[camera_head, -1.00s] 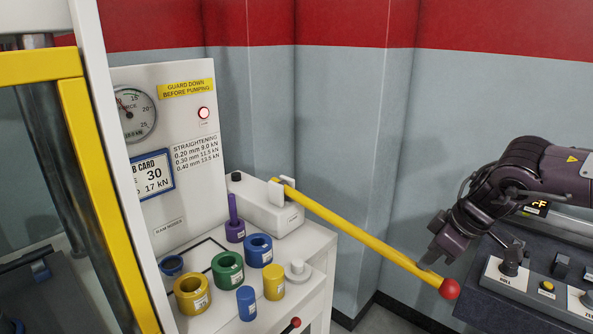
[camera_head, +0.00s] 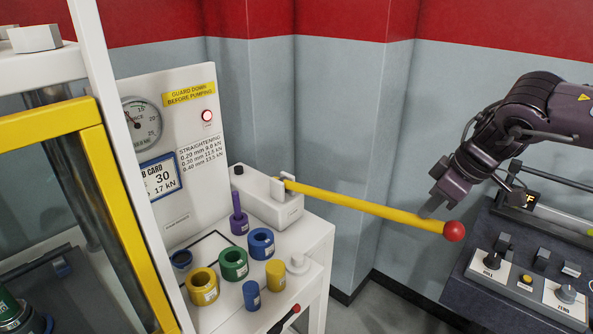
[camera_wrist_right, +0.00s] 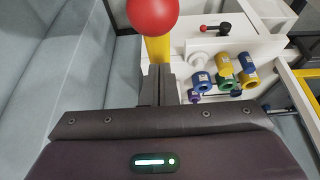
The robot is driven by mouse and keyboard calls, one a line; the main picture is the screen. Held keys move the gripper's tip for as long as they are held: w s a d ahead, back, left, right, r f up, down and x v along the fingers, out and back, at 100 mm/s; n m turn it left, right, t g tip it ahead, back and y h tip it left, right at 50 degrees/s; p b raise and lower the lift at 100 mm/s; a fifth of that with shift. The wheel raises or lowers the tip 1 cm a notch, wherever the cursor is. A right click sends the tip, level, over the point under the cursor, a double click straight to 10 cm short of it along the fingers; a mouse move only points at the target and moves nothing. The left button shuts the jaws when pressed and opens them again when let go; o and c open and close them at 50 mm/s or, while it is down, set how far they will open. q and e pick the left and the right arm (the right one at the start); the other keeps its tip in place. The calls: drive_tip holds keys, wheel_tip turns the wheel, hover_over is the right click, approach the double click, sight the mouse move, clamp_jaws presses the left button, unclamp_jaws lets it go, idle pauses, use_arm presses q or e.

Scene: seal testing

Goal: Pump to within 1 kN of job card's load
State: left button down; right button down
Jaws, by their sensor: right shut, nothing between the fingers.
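The yellow pump handle (camera_head: 365,207) with its red knob (camera_head: 454,231) slopes gently down to the right from the white pump block (camera_head: 268,204). My right gripper (camera_head: 427,213) is shut and empty, its fingertips at the handle's upper side just short of the knob. The right wrist view shows the shut fingers (camera_wrist_right: 161,83) over the yellow handle; whether they touch is unclear. The force gauge (camera_head: 143,122) is partly hidden by the white post; I cannot read its needle surely. The job card (camera_head: 161,177), partly hidden, shows 30 and 17 kN. My left gripper is out of view.
The yellow-framed guard (camera_head: 118,205) stands at left. A red lamp (camera_head: 207,115) glows on the panel. Several coloured collars, including a green one (camera_head: 233,265), stand on the white bench. A dark control console (camera_head: 480,262) is at right, below my arm.

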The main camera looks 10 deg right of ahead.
drive_tip(key=shift+s+d+f+b, duration=0.1)
drive_tip(key=shift+f+b, duration=2)
drive_tip(key=shift+f, duration=0.8)
wheel_tip(320, 180, up, 6)
drive_tip(key=p, duration=0.4)
drive_tip(key=shift+r, duration=0.1)
drive_tip(key=p+v, duration=0.6)
drive_tip(key=v, duration=0.1)
drive_tip(key=shift+s+d+r, duration=0.2)
drive_tip(key=shift+s+r, duration=0.1)
drive_tip(key=shift+s+d, duration=0.1)
drive_tip(key=shift+s, duration=0.05)
drive_tip(key=shift+f, duration=0.1)
drive_tip(key=shift+w, duration=0.2)
drive_tip(key=shift+s, duration=0.1)
